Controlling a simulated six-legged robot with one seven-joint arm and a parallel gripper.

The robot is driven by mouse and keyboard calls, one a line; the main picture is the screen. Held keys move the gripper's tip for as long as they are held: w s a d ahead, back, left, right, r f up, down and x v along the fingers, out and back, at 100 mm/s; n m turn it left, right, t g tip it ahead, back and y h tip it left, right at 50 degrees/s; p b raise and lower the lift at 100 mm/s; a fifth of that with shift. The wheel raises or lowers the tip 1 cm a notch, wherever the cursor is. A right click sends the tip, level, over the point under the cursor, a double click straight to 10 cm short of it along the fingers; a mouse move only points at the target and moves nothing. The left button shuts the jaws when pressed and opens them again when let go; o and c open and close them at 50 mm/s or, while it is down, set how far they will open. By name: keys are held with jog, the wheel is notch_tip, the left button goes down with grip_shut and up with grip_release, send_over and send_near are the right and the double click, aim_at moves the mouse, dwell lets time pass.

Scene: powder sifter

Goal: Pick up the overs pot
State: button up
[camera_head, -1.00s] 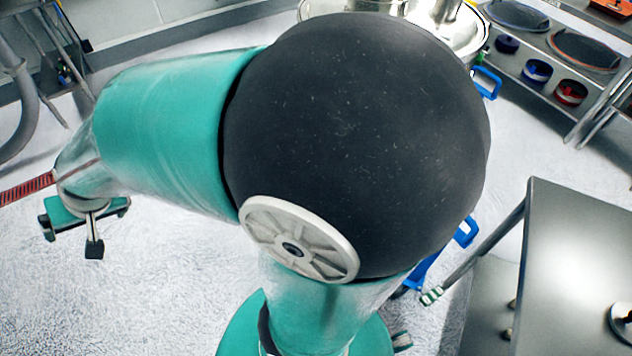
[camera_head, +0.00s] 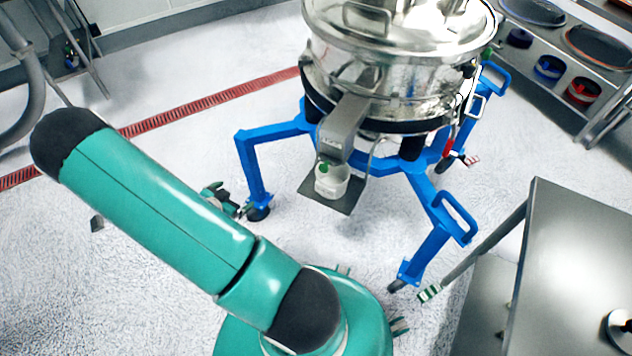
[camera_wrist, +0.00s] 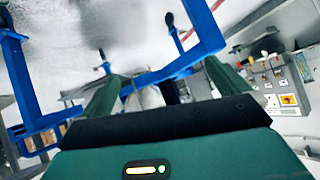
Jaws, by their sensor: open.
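The overs pot (camera_head: 332,182) is a small white pot with a green mark. It stands upright on a flat dark plate (camera_head: 340,198) under the sifter's square metal spout (camera_head: 344,130). My gripper (camera_head: 226,200) is low, left of the pot and beside a blue leg, partly hidden by my arm. In the wrist view my gripper's two green fingers (camera_wrist: 165,88) are spread apart and hold nothing that I can make out. A pale shape shows between them, too unclear to name.
The steel sifter (camera_head: 390,60) stands on a blue frame (camera_head: 258,165) with splayed legs. A steel table (camera_head: 580,240) is at right, and a shelf with coloured rings (camera_head: 550,68) is behind it. A red floor grate (camera_head: 210,104) crosses the open floor at left.

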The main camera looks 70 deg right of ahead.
jog(key=s+d+f+m+g+h, duration=0.1)
jog(key=s+d+f+g+h, duration=0.1)
jog(key=s, duration=0.4)
jog(key=s+d+f+m+g+h, duration=0.1)
jog(key=s+d+f+g, duration=0.1)
jog(key=s, duration=0.5)
jog(key=g+h, duration=0.3)
send_near(320, 189)
jog(key=d, duration=0.1)
jog(key=x, duration=0.8)
jog(key=shift+s, duration=0.2)
jog(key=x, duration=0.5)
jog(key=shift+s+d+f, duration=0.2)
jog(key=shift+d+f, duration=0.05)
jog(key=shift+d, duration=0.1)
jog(key=c, duration=0.7)
